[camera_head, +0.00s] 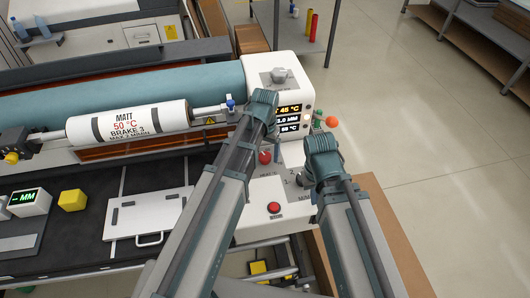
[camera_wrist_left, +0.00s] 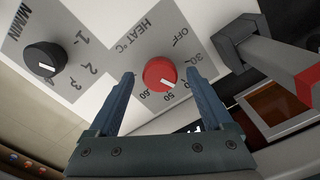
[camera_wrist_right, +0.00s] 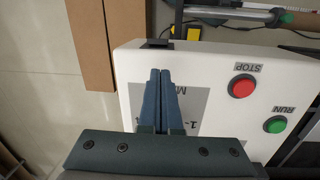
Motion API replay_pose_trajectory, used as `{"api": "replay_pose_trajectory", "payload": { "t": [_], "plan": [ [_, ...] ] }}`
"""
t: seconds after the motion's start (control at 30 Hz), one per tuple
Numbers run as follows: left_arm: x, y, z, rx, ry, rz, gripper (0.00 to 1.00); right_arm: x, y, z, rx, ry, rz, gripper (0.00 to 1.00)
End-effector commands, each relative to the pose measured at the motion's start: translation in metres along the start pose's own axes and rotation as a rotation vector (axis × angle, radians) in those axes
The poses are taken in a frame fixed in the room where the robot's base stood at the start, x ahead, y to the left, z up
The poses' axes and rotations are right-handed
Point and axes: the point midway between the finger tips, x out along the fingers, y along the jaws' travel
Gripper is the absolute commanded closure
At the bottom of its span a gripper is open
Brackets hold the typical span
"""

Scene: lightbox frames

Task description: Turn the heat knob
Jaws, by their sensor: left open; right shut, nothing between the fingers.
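The red heat knob (camera_wrist_left: 159,73) sits on the white panel, with a HEAT °C scale around it. Its white pointer lies between the 40 and 50 side of the scale. My left gripper (camera_wrist_left: 160,79) is open, with one finger on each side of the knob; I cannot tell whether they touch it. In the head view the knob (camera_head: 264,157) shows partly beside my left gripper (camera_head: 263,103). My right gripper (camera_wrist_right: 160,74) is shut and empty above the panel's M/MIN corner. It also shows in the head view (camera_head: 322,146).
A black M/MIN knob (camera_wrist_left: 44,58) is near the heat knob. A red STOP button (camera_wrist_right: 243,86) and green RUN button (camera_wrist_right: 276,124) share the panel. A lever (camera_wrist_left: 250,45) stands close to my left gripper. The display (camera_head: 290,108) reads 45 °C on top.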

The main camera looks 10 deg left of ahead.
Motion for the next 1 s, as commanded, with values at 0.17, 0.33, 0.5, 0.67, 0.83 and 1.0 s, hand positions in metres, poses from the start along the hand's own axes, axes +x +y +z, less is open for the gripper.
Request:
{"api": "replay_pose_trajectory", "payload": {
  "t": [0.17,0.33,0.5,0.67,0.83,1.0],
  "plan": [
    [-0.005,0.0,0.0,0.0,0.0,0.0,0.16,-0.005,0.0,0.0,0.0,0.0,0.0,1.0],
    [-0.018,0.0,0.0,0.0,0.0,0.0,0.16,-0.018,0.002,0.001,-0.001,0.0,0.0,1.0],
    [-0.04,0.0,0.0,0.0,0.0,0.0,0.16,-0.04,0.004,0.002,-0.001,0.0,0.0,1.0],
    [-0.065,0.0,0.0,0.0,0.0,0.0,0.16,-0.064,0.006,0.004,-0.002,0.0,0.0,1.0],
    [-0.091,0.0,0.0,0.0,0.0,0.0,0.16,-0.09,0.009,0.005,0.002,0.0,-0.001,1.0],
    [-0.117,0.0,0.0,0.0,0.0,0.0,0.16,-0.116,0.011,0.007,0.008,0.0,-0.002,1.0]
  ]
}}
